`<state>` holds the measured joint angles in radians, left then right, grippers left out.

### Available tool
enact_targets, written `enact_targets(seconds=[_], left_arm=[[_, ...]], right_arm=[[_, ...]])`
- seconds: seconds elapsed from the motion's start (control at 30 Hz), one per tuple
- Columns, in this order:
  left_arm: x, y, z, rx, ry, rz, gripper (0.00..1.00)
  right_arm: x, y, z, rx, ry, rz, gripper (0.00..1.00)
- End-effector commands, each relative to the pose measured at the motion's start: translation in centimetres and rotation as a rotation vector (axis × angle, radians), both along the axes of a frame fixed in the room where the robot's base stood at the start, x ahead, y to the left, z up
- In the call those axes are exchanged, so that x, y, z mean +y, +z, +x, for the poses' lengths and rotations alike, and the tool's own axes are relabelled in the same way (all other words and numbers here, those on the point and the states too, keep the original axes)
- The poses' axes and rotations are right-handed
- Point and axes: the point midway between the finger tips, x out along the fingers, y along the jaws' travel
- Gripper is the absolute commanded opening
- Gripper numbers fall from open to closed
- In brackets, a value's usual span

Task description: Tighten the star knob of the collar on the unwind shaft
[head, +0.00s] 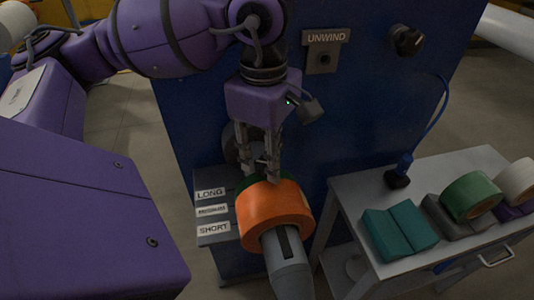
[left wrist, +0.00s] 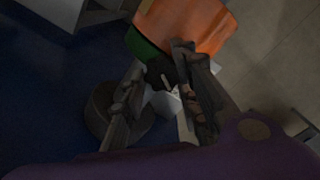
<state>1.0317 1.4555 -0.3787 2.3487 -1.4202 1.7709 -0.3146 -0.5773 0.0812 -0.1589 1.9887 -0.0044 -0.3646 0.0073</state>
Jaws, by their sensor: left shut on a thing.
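The unwind shaft (head: 288,268) is a grey bar pointing toward me, with a dark slot near its end. A thick orange roll (head: 275,222) sits around it, with a green ring (head: 246,186) behind it. My left gripper (head: 260,172) reaches down from above, just behind the orange roll. In the left wrist view its fingers (left wrist: 160,68) are closed on a small black star knob (left wrist: 158,76), partly covered by the fingers. A pale metal piece (left wrist: 168,102) shows below the knob. The orange roll (left wrist: 188,22) and green ring (left wrist: 143,45) lie beside the fingers. My right gripper is not in view.
A blue machine panel (head: 380,110) with an UNWIND sign (head: 326,37) and a black knob (head: 407,40) stands behind. A grey cart (head: 450,165) at right holds teal blocks (head: 400,230) and a green roll (head: 470,197). A labelled box (head: 212,238) is left of the roll.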

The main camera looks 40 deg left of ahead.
Motion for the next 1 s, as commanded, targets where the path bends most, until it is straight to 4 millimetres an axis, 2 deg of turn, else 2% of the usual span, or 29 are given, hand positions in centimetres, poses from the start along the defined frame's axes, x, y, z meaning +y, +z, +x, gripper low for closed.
enact_targets(seconds=[0.4, 0.43, 0.53, 0.57, 0.87, 1.0], left_arm=[[-0.1, 0.3, 0.2, -0.011, 0.008, -0.006, 0.03], [-0.1, 0.3, 0.2, -0.011, 0.008, -0.006, 0.30], [-0.1, 0.3, 0.2, -0.009, 0.008, -0.005, 0.43], [-0.1, 0.2, 0.2, -0.008, 0.008, -0.005, 0.44], [0.0, 0.2, 0.1, -0.004, 0.007, -0.002, 0.44], [0.0, 1.4, 0.1, -0.006, 0.007, -0.002, 0.44]], right_arm=[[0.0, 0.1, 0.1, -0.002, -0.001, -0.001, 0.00], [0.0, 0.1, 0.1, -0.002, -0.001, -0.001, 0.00], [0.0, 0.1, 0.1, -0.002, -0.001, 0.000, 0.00], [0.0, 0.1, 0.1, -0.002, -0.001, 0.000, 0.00], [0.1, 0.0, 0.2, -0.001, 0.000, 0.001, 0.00], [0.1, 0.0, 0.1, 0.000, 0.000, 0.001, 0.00]])
